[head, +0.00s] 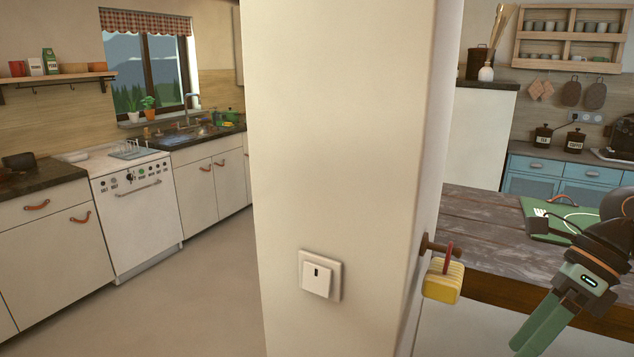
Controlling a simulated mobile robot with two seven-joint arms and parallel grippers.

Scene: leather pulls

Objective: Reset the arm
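My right gripper (537,328) is at the lower right, pointing down and left in front of the wooden table. Its two green fingers lie side by side with no clear gap, and nothing shows between them. Part of my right arm (600,250) runs off the right edge. My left gripper and arm are not in view.
A pale pillar (340,150) with a light switch (320,277) stands in the middle. A yellow block-like object (443,281) hangs from a peg on its right side. A dark wooden table (475,240) bears a green board (540,212). Open floor (200,300) lies left.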

